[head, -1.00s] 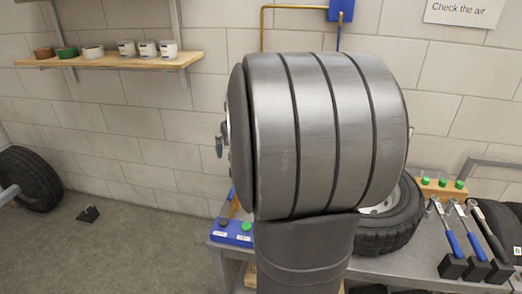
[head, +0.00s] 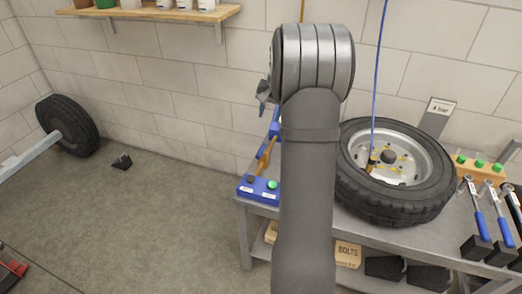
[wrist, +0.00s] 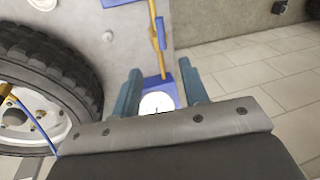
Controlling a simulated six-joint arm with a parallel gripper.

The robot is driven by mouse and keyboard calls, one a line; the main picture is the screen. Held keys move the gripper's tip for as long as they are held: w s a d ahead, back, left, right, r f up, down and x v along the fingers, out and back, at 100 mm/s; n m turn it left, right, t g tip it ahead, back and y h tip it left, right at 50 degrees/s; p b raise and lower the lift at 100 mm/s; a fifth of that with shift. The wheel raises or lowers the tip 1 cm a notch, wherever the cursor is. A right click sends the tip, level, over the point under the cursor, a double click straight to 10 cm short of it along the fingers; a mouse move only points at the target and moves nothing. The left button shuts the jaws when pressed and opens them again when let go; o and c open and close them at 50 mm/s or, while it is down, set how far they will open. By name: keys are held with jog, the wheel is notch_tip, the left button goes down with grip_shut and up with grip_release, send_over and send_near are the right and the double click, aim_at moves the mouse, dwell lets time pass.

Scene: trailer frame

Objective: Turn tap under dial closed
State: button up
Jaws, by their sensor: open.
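In the wrist view a round white dial (wrist: 157,103) sits on a blue box between my fingers. A yellow pipe (wrist: 155,50) runs up the picture from it, with a slim blue part (wrist: 160,32) beside the pipe that may be the tap's handle; its angle is hard to read. My gripper (wrist: 160,68) is open with nothing held, one finger to each side of the dial. In the head view my gripper (head: 263,93) is small and dark, left of my wrist. Part of the blue box (head: 277,125) and the pipe (head: 265,155) show below it; my arm hides the dial.
A wheel (head: 420,200) lies on the metal bench, with a blue hose running up from it. Torque tools (head: 480,225) stand at the right. A shelf (head: 160,14) hangs on the wall.

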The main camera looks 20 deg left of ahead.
aim_at(260, 153)
jog(key=shift+m+g, duration=0.4)
jog(key=shift+m, duration=0.2)
jog(key=a+f, duration=0.1)
jog(key=f, duration=0.5)
jog(key=w+a+f, duration=0.1)
jog(key=f, duration=0.6)
jog(key=a+f, duration=0.2)
jog(key=f, duration=0.4)
jog(key=shift+w+f, duration=0.25)
jog(key=shift+f, duration=0.05)
grip_shut()
